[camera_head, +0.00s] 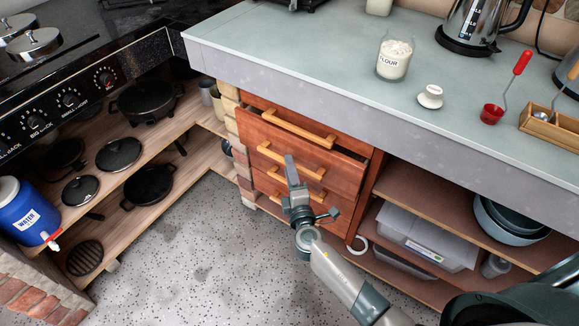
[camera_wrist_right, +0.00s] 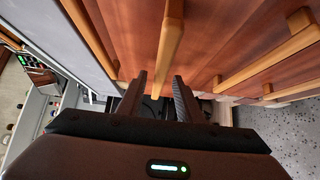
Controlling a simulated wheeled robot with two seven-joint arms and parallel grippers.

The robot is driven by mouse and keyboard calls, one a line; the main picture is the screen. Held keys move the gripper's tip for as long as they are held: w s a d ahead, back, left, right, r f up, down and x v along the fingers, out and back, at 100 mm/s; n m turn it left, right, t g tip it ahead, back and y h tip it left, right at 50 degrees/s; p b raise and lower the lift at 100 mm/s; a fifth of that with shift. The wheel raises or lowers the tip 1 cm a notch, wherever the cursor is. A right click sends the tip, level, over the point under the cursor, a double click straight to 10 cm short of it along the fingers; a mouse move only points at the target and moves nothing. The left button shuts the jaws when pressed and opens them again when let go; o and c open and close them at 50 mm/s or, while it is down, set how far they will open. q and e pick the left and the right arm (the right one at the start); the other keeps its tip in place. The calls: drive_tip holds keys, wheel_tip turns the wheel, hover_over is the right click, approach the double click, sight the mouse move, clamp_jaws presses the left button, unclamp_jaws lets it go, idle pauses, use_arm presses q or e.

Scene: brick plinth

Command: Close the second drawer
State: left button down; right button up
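The reddish wood drawer unit shows in the head view under the counter, its drawers stacked with pale bar handles. The second drawer (camera_head: 336,170) stands out slightly past the top drawer (camera_head: 346,140). My right gripper (camera_head: 290,163) is in front of it, near the second drawer's handle (camera_head: 276,154). In the right wrist view my right gripper (camera_wrist_right: 163,88) has its two fingers apart, with the handle (camera_wrist_right: 168,45) running toward the space between them. I cannot tell whether they touch it. The gripper holds nothing visible. My left gripper is not in view.
The counter (camera_head: 330,55) overhangs the drawers, with a flour jar (camera_head: 394,60) and a kettle (camera_head: 470,25) on it. Open shelves (camera_head: 420,205) with a clear box (camera_head: 425,240) lie to the right. Pan shelves (camera_head: 190,130) are at left. Grey floor (camera_head: 190,240) is clear.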

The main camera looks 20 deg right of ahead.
sight(297, 156)
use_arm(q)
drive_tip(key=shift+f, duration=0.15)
use_arm(e)
drive_tip(key=shift+w, duration=0.4)
